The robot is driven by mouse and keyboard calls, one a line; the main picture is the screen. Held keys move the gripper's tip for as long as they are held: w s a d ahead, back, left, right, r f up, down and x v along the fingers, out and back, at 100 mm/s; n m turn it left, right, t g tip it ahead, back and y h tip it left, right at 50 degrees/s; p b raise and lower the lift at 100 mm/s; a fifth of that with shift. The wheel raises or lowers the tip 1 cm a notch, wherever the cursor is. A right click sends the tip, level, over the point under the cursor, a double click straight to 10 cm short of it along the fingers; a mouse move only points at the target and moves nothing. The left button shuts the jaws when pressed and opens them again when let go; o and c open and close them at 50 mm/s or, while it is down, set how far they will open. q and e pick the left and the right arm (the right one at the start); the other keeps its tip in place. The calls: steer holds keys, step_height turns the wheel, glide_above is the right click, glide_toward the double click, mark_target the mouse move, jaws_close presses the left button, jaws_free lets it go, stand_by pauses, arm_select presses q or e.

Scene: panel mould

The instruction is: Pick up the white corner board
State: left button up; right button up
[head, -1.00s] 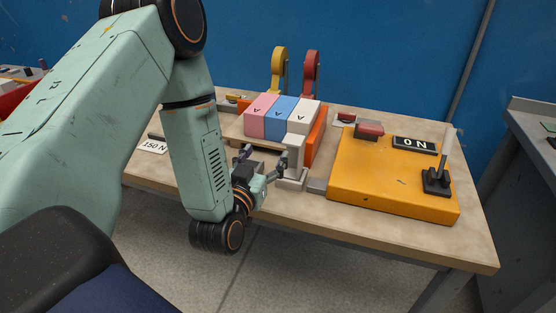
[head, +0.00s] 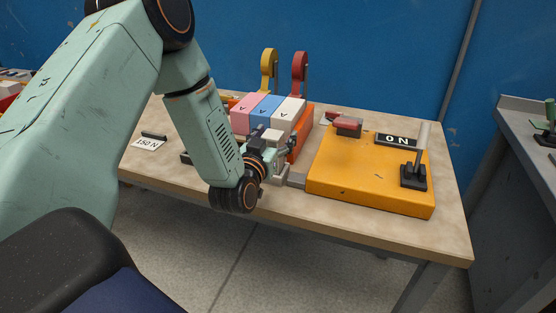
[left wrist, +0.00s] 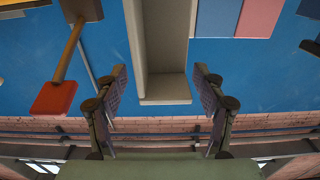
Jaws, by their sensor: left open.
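The white corner board (head: 273,135) stands upright at the near end of the panel mould, in front of the white block marked A (head: 289,110). My left gripper (head: 270,148) is at the board, partly hidden by my own wrist. In the left wrist view the pale, L-shaped board (left wrist: 165,88) lies between the two spread fingers of my left gripper (left wrist: 163,75). Gaps show on both sides, so the gripper is open and not clamped on it. The board's lower part is mostly hidden in the head view. My right gripper is not in view.
Pink (head: 244,113) and blue (head: 266,109) blocks stand beside the white one. Orange side walls, a yellow clamp (head: 268,68) and a red clamp (head: 299,70) surround them. An orange-yellow base (head: 370,180) with a lever (head: 420,150) and an ON sign (head: 397,139) stands to the right.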

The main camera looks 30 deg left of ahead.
arm_select(q)
steer(key=shift+a+f, duration=0.25)
steer(key=shift+a, duration=0.35)
steer(key=shift+c, duration=1.1)
steer(key=shift+d+r, duration=0.2)
steer(key=shift+d, duration=0.3)
steer(key=c, duration=0.3)
steer(key=shift+c, duration=0.8)
steer(key=shift+s+a+f, duration=0.1)
steer(key=shift+a+f, duration=0.05)
steer(key=shift+a, duration=0.15)
steer(key=c, duration=0.5)
steer(key=shift+d, duration=0.2)
jaws_close()
